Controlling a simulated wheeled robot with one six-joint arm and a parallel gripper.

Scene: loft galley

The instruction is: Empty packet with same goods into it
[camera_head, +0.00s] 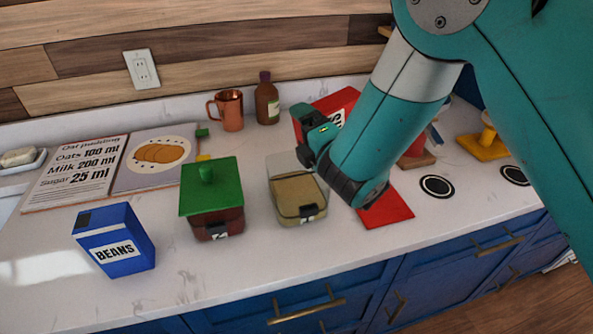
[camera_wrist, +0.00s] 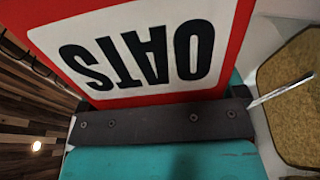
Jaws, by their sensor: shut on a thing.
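My gripper (camera_head: 316,128) is shut on the red oats packet (camera_head: 342,101), above the counter and just behind the clear container. In the wrist view the packet's white OATS label (camera_wrist: 140,52) fills the upper part, upside down. The packet's mouth is hidden, so I cannot tell how full it is. The clear open container (camera_head: 297,212) holds tan, grainy goods. Its goods also show at the right edge of the wrist view (camera_wrist: 292,100). A green-lidded container (camera_head: 212,190) with dark red-brown contents stands to its left. A blue beans packet (camera_head: 115,240) stands at front left.
An open recipe book (camera_head: 75,172) lies at the back left. A copper mug (camera_head: 230,110) and a brown bottle (camera_head: 266,102) stand by the wall. A red mat (camera_head: 388,212) lies right of the clear container, partly under my arm. The front counter strip is clear.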

